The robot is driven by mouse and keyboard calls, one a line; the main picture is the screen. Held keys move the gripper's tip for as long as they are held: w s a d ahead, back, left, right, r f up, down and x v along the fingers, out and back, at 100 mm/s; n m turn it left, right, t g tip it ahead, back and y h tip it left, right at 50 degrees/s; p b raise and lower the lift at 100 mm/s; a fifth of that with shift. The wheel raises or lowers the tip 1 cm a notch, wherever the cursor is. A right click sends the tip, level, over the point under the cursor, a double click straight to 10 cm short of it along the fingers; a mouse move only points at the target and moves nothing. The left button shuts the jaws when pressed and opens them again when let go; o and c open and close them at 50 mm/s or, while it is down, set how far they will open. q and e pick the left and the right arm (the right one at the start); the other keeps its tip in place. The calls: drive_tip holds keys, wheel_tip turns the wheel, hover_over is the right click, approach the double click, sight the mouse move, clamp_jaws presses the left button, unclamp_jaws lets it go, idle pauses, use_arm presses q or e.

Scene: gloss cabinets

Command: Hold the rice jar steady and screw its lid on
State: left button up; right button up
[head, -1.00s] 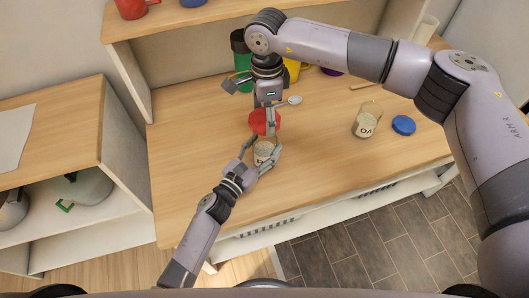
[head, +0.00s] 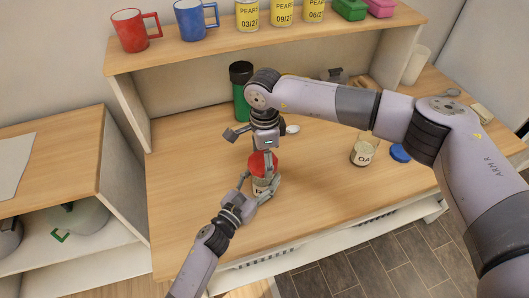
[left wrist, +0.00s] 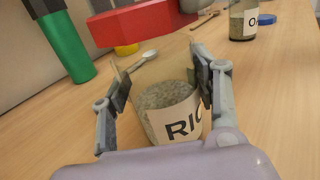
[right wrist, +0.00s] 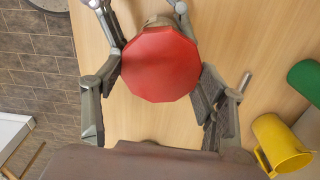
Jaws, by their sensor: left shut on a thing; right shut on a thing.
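The rice jar (head: 262,186) stands upright on the wooden counter. It is clear, with grey contents and a white label (left wrist: 179,124). My left gripper (head: 260,192) is shut on it, with one finger on each side of the jar in the left wrist view (left wrist: 158,82). The red lid (head: 257,163) is right over the jar mouth. In the left wrist view the lid (left wrist: 145,22) appears just above the rim; I cannot tell whether they touch. My right gripper (right wrist: 160,75) is shut on the lid from above, with fingers at both sides of its faceted edge.
An oat jar (head: 363,152) and blue lid (head: 400,152) stand to the right. A green canister (head: 241,95), yellow mug (right wrist: 280,142) and spoon (head: 292,129) are behind. A raised shelf holds mugs and cans. The counter's front is clear.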

sight(263, 180)
idle(0.5)
drive_tip(key=shift+f, duration=0.85)
drive_tip(key=shift+f, duration=0.6)
drive_tip(key=shift+o, duration=0.2)
drive_tip(key=m, duration=0.3)
drive_tip(key=shift+m, duration=0.3)
drive_tip(key=m, duration=0.3)
drive_tip(key=shift+s+m, duration=0.1)
drive_tip(key=shift+m, duration=0.3)
drive_tip(key=shift+o, duration=0.2)
drive_tip(key=m, duration=0.6)
drive_tip(key=shift+s+a+m, duration=0.1)
drive_tip(key=shift+m, duration=0.3)
drive_tip(key=shift+s+f, duration=0.1)
drive_tip(key=shift+s, duration=0.05)
